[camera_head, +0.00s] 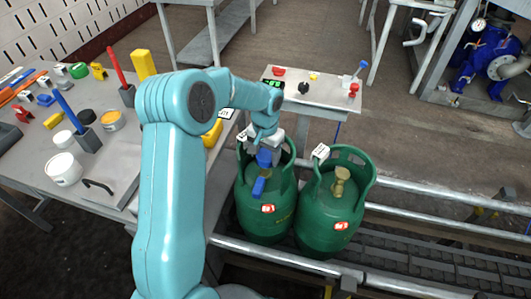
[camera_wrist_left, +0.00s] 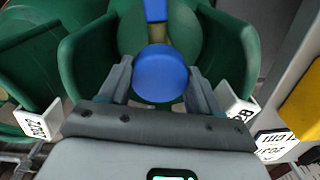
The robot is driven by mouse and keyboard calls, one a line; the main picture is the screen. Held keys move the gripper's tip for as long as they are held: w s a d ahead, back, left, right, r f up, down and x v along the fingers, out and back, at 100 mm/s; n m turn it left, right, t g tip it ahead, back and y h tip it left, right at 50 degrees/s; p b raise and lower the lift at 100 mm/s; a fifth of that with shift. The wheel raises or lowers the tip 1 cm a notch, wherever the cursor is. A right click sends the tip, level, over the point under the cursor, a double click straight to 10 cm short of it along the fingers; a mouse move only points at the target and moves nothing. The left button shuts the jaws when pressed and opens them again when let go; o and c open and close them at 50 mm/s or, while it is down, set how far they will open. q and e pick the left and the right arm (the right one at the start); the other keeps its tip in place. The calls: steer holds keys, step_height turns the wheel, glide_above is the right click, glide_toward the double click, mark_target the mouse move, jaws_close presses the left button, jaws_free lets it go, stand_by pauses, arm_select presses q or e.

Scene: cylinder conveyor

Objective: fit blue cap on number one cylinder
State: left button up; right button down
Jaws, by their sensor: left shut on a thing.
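The blue cap (camera_wrist_left: 160,72) is between the fingers of my left gripper (camera_wrist_left: 158,80), which is shut on it. In the head view the blue cap (camera_head: 264,157) is at the top of the left green cylinder (camera_head: 262,215), inside its collar. Another blue part (camera_head: 258,187) shows beside it on that cylinder's valve. I cannot tell whether the cap touches the valve. A second green cylinder (camera_head: 328,218) stands to the right with a bare brass valve (camera_head: 340,182). The number tags are too small to read surely. My right gripper is not in view.
The cylinders stand on a roller conveyor (camera_head: 420,262) with metal side rails. A work table (camera_head: 120,170) at the left holds tubs, tools and blocks. A small control table (camera_head: 325,98) stands behind the cylinders. Blue pump equipment (camera_head: 485,60) is at the far right.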

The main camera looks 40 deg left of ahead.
mark_target(265, 155)
arm_select(q)
steer(key=shift+f, duration=0.3)
steer(key=o, duration=1.1)
steer(key=shift+r, duration=0.1)
step_height(265, 155, up, 16)
steer(key=shift+p, duration=0.45)
